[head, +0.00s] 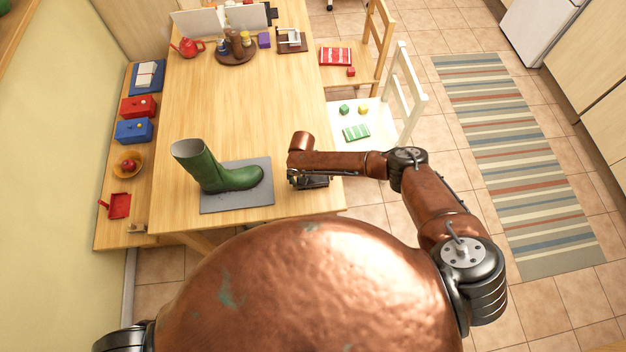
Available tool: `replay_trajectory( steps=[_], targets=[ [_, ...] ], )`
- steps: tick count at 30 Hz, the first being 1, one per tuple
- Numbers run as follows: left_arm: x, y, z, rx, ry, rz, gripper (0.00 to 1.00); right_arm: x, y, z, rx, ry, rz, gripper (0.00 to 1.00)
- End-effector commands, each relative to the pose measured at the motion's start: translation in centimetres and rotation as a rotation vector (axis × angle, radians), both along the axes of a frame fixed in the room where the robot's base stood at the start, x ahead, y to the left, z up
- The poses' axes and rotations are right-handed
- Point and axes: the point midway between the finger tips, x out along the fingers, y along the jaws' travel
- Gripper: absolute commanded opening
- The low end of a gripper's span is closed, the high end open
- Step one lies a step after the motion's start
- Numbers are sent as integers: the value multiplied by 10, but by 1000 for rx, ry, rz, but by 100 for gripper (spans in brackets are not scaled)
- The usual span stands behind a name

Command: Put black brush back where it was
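My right arm reaches in from the right over the near right part of the wooden table. My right gripper (308,181) is low at the table's right edge, just right of the grey mat. It is dark and partly covered by my own wrist, so I cannot tell whether its fingers are open or shut. I cannot make out a black brush; a dark shape at the gripper may be only the gripper itself. A green boot (214,172) stands upright on the grey mat (240,201). My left gripper is not in view.
The wooden table (225,100) is clear in its middle. A round brown tray (236,58) with bottles, a red teapot (187,47) and a purple block (264,40) are at the far end. A white chair (376,125) and a bench (112,228) flank the table.

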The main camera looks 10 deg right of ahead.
Motion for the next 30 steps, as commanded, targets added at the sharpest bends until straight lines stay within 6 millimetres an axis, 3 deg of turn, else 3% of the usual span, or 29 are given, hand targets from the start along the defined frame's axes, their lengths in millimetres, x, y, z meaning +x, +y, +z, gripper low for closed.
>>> replay_trajectory(
  steps=[8,22,30],
  targets=[
    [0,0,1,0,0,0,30,1,1,7,1,0,0,100],
    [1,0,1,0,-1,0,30,7,12,94,3,-3,1,100],
    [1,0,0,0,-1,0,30,7,15,119,0,-1,1,100]
  ],
)
